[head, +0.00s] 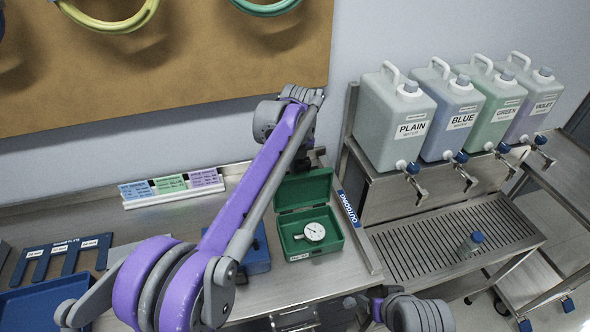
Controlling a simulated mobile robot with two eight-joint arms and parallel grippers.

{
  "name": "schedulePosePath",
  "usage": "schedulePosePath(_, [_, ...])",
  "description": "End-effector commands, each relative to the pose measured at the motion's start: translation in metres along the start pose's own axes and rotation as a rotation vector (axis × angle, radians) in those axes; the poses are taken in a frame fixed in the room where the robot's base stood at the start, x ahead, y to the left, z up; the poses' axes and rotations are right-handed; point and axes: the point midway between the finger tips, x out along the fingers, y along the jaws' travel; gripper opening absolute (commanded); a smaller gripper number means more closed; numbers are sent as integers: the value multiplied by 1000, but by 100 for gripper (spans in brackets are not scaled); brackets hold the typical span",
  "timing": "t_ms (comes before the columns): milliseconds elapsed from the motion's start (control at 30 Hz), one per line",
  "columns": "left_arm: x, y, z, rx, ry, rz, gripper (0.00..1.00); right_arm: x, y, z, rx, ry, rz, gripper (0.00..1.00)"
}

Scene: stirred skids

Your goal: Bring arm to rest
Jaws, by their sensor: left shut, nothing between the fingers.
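My left arm (262,180), purple and grey, rises from the lower left across the bench. The left gripper is shut and empty, and small in view. Part of my right arm (415,313) shows at the bottom, right of centre. I cannot make out its gripper. An open green box (292,190) holding a round dial gauge (314,231) stands on the bench, right of the left forearm.
A blue box (257,256) is partly hidden behind the forearm. A blue rack (62,258) and blue tray (40,305) lie left. Label cards (172,188) stand behind.

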Motion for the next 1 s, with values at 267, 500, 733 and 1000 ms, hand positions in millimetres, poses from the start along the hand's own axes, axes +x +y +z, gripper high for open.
schedulePosePath(267, [-61,-2,-1,2,-1,-2,0,-6,0,-8,0,8,0,72])
schedulePosePath(500, [-90,-2,-2,1,0,-2,0,-9,0,-12,0,12,0,72])
schedulePosePath(733, [-94,2,-4,-28,-2,-5,0,-9,0,-12,0,12,0,72])
schedulePosePath(1000, [-98,58,-31,-555,-38,-58,0,-9,0,-12,0,12,0,72])
